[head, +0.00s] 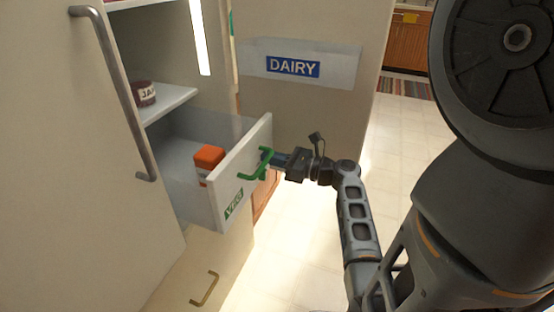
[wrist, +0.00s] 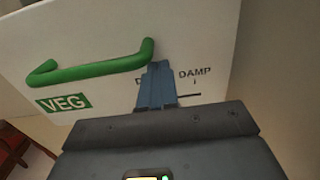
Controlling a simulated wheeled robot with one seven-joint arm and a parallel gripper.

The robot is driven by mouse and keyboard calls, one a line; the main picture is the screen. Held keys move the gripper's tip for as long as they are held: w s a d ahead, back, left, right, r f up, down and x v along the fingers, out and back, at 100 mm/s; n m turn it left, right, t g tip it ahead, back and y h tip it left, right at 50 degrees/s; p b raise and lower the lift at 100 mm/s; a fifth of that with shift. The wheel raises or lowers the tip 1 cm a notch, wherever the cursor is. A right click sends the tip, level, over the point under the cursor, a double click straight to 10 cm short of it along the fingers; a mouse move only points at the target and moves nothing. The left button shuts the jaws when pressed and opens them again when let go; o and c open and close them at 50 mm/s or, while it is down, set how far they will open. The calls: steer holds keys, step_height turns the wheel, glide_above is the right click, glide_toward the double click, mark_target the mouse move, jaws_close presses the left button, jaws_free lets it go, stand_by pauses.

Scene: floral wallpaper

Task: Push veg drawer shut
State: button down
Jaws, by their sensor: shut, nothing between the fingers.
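The veg drawer (head: 240,180) is pulled out of the fridge, with its white front showing a green VEG label and a green handle (head: 257,165). An orange-topped item (head: 208,157) sits inside it. My gripper (head: 277,160) is shut and empty at the drawer front, beside the right part of the handle. In the wrist view, the closed blue fingers (wrist: 157,75) point at the white front (wrist: 200,35), just right of the green handle (wrist: 95,67) and over part of the printed text ending in DAMP. Whether the fingertips touch the front is hard to tell.
A fridge door (head: 65,150) with a long grey handle stands at the left. A door with a DAIRY label (head: 292,67) stands behind the drawer. A jar (head: 145,93) sits on the shelf above. A lower front has a brass handle (head: 205,288). The tiled floor (head: 310,240) is clear.

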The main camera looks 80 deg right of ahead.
steer(key=x, duration=2.4)
steer(key=shift+d+f, duration=0.1)
steer(key=shift+d, duration=0.05)
steer(key=shift+w, duration=0.3)
